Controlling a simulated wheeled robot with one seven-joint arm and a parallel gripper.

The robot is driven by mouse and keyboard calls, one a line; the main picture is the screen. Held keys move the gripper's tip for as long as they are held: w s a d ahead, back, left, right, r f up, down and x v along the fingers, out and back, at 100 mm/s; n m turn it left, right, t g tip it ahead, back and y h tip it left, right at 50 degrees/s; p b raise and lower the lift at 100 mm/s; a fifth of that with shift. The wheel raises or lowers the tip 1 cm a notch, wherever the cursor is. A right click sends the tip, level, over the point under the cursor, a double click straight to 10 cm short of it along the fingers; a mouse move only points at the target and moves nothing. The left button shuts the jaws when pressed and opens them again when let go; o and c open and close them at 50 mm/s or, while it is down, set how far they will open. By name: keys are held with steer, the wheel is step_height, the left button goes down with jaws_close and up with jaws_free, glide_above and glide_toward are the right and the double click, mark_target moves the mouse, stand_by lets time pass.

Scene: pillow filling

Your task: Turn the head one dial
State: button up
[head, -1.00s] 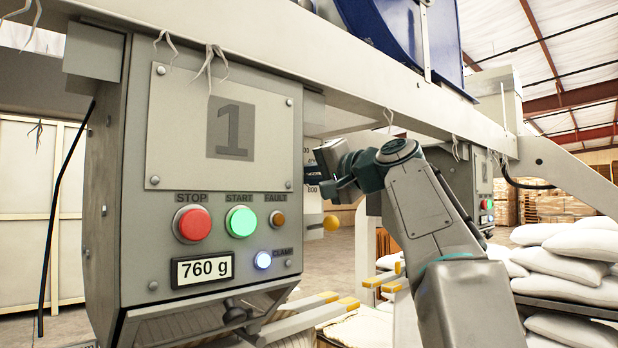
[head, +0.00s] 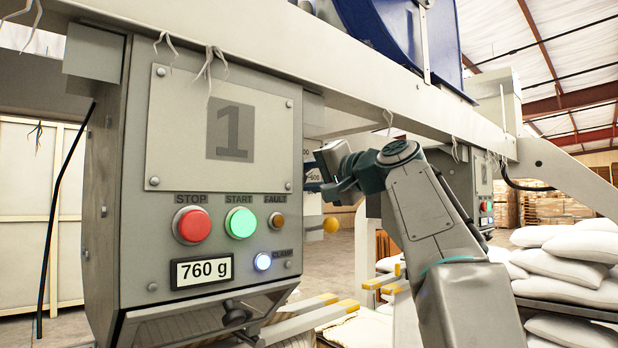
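The head one unit (head: 215,110) is a grey metal box marked with a large 1, at the left of the head view. Its dial (head: 312,172) is on the side face turned away from me; only a sliver with a few scale numbers shows past the box edge. My gripper (head: 322,187) is beside that edge, close to the dial, at the end of my arm. Its fingers are mostly hidden or too small to make out, so I cannot tell whether they are open or touch the dial.
The front panel has a red STOP button (head: 191,225), a green START button (head: 240,222) and a display (head: 202,271) reading 760 g. A steel beam (head: 330,85) runs above. White sacks (head: 570,262) are stacked at right.

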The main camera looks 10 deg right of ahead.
steer(key=b+v, duration=0.3)
steer(key=v, duration=1)
steer(key=shift+s+d, duration=0.15)
steer(key=shift+s, duration=0.1)
steer(key=s+a+f+g+h, duration=0.1)
steer(key=a+f+g+h, duration=0.15)
steer(key=f, duration=1.35)
steer(key=s+a+f+g+h, duration=0.1)
steer(key=a+f+g+h, duration=0.2)
steer(key=f, duration=1.2)
steer(key=s+f+n+g+h, duration=0.1)
steer(key=s+f+n+g, duration=0.1)
steer(key=s+f, duration=0.3)
steer(key=s+a+f+n+g+h, duration=0.1)
steer(key=s+f, duration=0.5)
steer(key=f, duration=0.6)
steer(key=s+a+f+n+g+h, duration=0.1)
steer(key=s+f+n+g, duration=0.2)
steer(key=s+f, duration=0.3)
step_height(320, 180, down, 3)
steer(key=shift+f+g, duration=0.2)
steer(key=shift+g, duration=0.25)
